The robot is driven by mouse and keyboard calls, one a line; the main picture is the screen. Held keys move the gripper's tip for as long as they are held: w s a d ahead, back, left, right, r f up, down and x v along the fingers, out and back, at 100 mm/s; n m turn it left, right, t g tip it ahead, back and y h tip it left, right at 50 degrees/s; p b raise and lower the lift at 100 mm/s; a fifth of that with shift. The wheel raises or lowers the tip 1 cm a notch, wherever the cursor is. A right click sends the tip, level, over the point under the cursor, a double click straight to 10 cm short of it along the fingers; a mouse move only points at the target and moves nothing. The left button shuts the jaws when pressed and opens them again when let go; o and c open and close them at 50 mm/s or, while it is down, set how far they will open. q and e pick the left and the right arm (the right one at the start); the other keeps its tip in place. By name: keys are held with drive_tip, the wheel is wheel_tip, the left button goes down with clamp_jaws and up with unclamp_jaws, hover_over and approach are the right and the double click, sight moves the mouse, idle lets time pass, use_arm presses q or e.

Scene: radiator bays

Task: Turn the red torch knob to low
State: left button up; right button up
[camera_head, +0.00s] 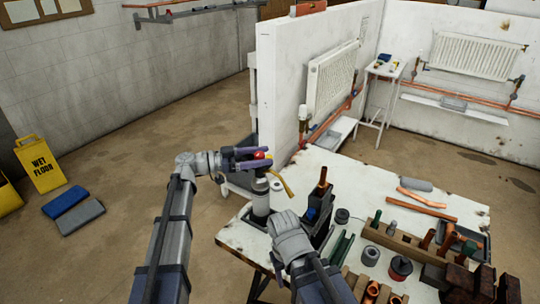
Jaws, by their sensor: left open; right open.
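The torch stands upright near the left corner of the white workbench (245,236), with a grey canister (261,201) and a brass tube (286,186) bending down to the right. Its red knob (259,155) is at the top. My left gripper (262,157) is open at the torch top, its fingers on either side of the red knob. I cannot tell whether they touch it. The knob's setting is too small to read. My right gripper (287,222) is lower, over the bench just right of the canister; its fingertips are hard to make out.
A dark holder with a copper pipe (322,182) stands close right of my grippers. A wooden rack (400,241), cans and copper pipes crowd the bench's right side. A white partition (280,75) with a radiator (332,78) rises behind. Floor at left is mostly open, with a wet-floor sign (40,163).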

use_arm(q)
drive_tip(key=shift+w+d, duration=0.15)
drive_tip(key=shift+d, duration=0.55)
drive_tip(key=shift+w+d, duration=0.1)
drive_tip(key=shift+d, duration=0.55)
clamp_jaws()
